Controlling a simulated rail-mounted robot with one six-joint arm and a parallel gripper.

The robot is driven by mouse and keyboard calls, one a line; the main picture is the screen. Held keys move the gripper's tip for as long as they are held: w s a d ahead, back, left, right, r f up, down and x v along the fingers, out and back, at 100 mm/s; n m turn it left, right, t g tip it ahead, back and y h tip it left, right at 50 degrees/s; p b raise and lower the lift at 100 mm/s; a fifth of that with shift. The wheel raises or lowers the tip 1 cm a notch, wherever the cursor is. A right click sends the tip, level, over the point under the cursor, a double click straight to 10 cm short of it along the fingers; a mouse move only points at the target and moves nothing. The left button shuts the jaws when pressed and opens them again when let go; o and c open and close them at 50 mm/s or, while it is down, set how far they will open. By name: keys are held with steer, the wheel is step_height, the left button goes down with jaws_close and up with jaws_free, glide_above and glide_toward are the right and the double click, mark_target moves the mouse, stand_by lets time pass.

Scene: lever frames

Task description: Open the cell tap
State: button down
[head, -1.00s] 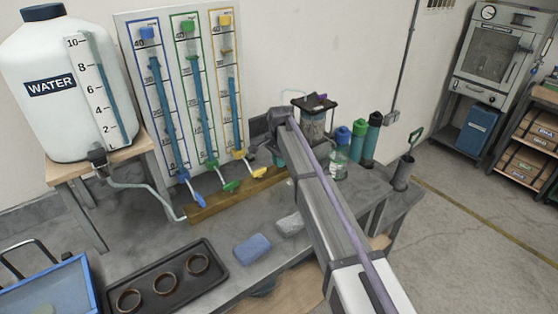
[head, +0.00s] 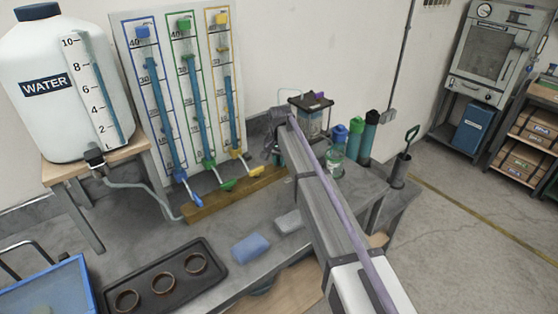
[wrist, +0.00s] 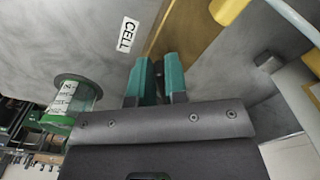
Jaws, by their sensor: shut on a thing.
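My gripper (wrist: 157,80) has teal fingertips, shut on a small dark piece at the edge of the wooden strip (wrist: 185,35). I take this piece for the cell tap (wrist: 159,67); the fingers hide most of it, and its angle cannot be told. In the head view my gripper (head: 277,152) is low at the right end of the wooden strip (head: 240,195), largely hidden by my arm.
Blue (head: 187,190), green (head: 222,180) and yellow (head: 240,160) levers stand left of my gripper below the gauge board. A glass jar (head: 335,163), a lidded container (head: 310,122) and several bottles stand to the right. A blue sponge (head: 250,248) lies on the bench in front.

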stand_by(0.3)
steer(key=c, duration=1.1)
jaws_free()
steer(key=shift+c, duration=0.2)
step_height(320, 180, up, 11)
steer(key=p, duration=1.1)
steer(key=shift+f, duration=0.1)
steer(key=s+d+f+n+b, duration=0.1)
steer(key=s+d, duration=1.1)
steer(key=s, duration=0.5)
steer(key=s+d+n+b, duration=0.1)
steer(key=s+d, duration=1.1)
steer(key=s, duration=0.5)
steer(key=shift+s+d+f, duration=0.15)
steer(key=shift+s+f, duration=0.15)
steer(key=shift+f, duration=0.05)
